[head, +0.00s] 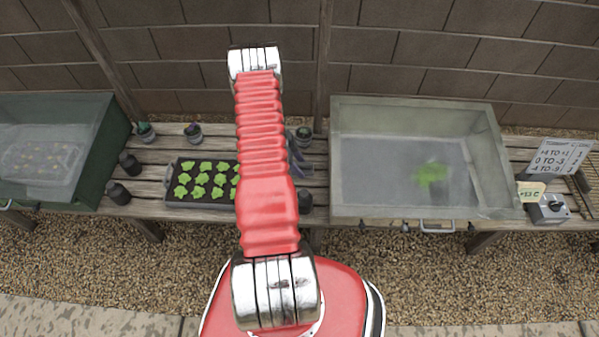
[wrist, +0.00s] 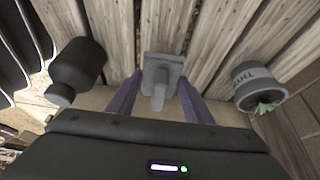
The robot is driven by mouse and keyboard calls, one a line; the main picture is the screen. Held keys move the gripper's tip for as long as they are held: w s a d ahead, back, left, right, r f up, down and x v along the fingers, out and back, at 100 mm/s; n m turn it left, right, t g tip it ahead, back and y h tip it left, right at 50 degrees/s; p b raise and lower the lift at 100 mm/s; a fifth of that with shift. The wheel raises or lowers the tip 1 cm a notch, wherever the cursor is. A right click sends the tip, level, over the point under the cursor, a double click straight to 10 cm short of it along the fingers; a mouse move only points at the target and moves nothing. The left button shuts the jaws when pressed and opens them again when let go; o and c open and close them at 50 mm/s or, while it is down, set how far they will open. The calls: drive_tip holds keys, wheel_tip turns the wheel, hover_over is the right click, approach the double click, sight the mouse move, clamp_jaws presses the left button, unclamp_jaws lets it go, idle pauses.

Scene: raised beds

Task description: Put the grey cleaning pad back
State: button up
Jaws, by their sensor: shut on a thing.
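The grey cleaning pad (wrist: 161,68) shows in the wrist view as a small square block with a narrower grip pointing towards me. My gripper (wrist: 160,88) has its two purple-grey fingers on either side of that grip and is shut on it. Wooden slats lie behind the pad; I cannot tell whether it touches them. In the head view my gripper (head: 298,156) shows only partly beside my red arm, over the bench right of the seedling tray. The pad is not discernible there.
In the wrist view a black bottle (wrist: 78,66) stands left and a labelled grey pot (wrist: 258,86) right. A dial unit (head: 549,209) stands far right.

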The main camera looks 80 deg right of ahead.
drive_tip(key=shift+f, duration=0.1)
drive_tip(key=shift+f, duration=1.95)
drive_tip(key=shift+f, duration=0.1)
drive_tip(key=o, duration=1.1)
drive_tip(key=v, duration=1.2)
drive_tip(key=shift+w, duration=0.1)
